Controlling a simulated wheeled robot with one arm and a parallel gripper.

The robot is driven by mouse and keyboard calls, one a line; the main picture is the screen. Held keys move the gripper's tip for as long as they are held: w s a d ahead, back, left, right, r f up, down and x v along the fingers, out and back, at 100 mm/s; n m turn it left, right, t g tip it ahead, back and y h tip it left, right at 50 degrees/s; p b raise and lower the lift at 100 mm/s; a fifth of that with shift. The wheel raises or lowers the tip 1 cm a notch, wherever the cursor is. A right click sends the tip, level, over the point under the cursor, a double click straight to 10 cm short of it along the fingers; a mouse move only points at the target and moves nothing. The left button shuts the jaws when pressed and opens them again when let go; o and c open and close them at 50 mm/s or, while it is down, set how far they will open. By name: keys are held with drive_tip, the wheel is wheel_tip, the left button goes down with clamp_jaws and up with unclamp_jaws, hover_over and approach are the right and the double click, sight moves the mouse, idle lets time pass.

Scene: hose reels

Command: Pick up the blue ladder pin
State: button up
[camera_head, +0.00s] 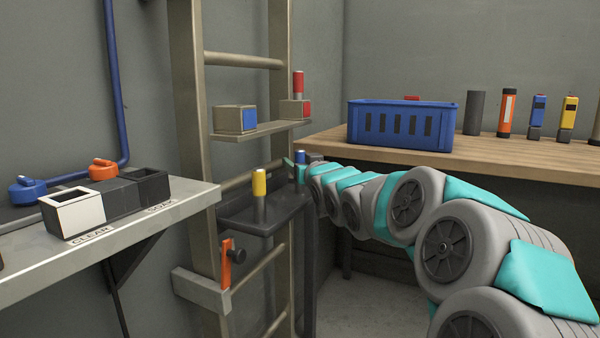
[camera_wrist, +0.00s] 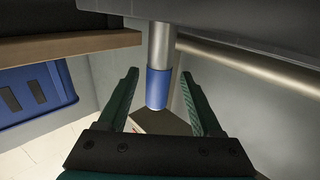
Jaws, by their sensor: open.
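The blue ladder pin (camera_wrist: 158,88) shows in the wrist view as a blue sleeve on a grey metal shaft. It lies between the fingers of my open gripper (camera_wrist: 160,74), with a gap on each side. I cannot tell how deep between the fingers it is. In the head view the pin's blue top (camera_head: 300,156) shows at the right end of the dark shelf by the ladder, close to my gripper, which is mostly hidden by my arm. A yellow pin (camera_head: 259,183) stands upright on the same dark shelf (camera_head: 240,216), to the left.
A blue crate (camera_head: 400,125) stands on the wooden bench to the right. White and black bins (camera_head: 74,213) sit on the left shelf. Ladder rails rise close by.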

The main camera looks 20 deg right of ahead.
drive_tip(key=w, duration=0.3)
drive_tip(key=shift+w+d, duration=0.15)
drive_tip(key=shift+d, duration=0.15)
drive_tip(key=shift+r, duration=0.1)
clamp_jaws()
idle(0.3)
